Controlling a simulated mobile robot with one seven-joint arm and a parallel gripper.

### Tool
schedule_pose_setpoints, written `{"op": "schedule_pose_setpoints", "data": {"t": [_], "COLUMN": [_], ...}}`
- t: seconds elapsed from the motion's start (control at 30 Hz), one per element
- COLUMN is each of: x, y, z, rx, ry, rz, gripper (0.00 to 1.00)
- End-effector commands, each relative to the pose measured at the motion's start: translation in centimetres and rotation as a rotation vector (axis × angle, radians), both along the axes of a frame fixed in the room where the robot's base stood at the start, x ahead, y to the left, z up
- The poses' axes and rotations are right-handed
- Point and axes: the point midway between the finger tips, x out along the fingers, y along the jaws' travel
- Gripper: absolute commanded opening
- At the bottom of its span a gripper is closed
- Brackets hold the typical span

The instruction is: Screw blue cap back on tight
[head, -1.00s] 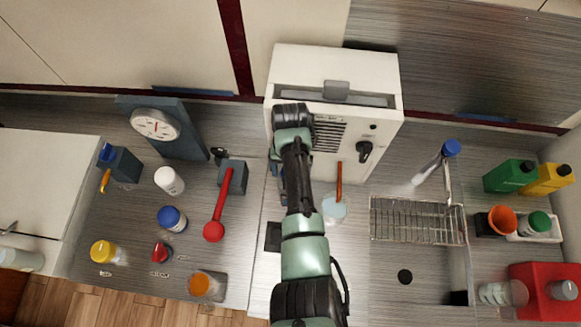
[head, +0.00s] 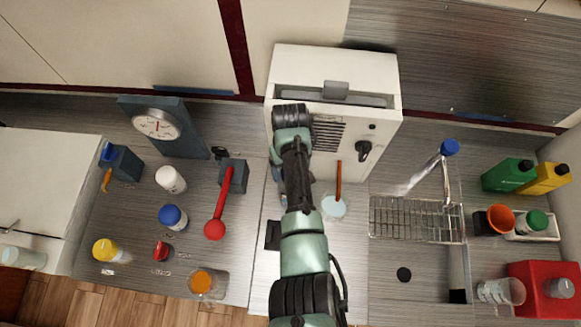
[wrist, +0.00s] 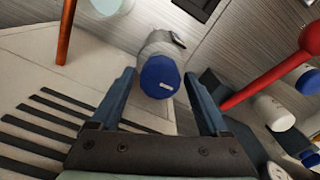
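A pale grey bottle (wrist: 160,45) with a blue cap (wrist: 160,77) shows in the middle of the wrist view. The cap faces the camera, and I cannot tell whether it is tight. My gripper (wrist: 161,73) is open, with one blue finger on each side of the cap and visible gaps between. In the head view my arm hides this bottle and most of my gripper. Another blue-capped white jar (head: 172,217) stands on the left counter.
A red ladle-like tool (head: 217,215) lies left of my arm, near a white jar (head: 170,180) and a yellow-capped jar (head: 104,250). A white machine (head: 345,75) stands behind my arm. A wire rack (head: 415,219) spans the sink at right.

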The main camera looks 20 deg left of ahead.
Motion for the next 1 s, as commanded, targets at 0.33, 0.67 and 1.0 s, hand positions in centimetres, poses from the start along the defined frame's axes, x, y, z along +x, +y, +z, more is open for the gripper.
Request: {"op": "schedule_pose_setpoints", "data": {"t": [0.33,0.67,1.0], "x": [-0.01,-0.08,-0.02], "y": [-0.01,0.04,-0.01], "z": [-0.01,0.04,-0.03], "rx": [0.000,0.000,0.000], "ry": [0.000,0.002,0.000], "rz": [-0.001,-0.212,-0.245], "gripper": [0.14,0.09,0.74]}}
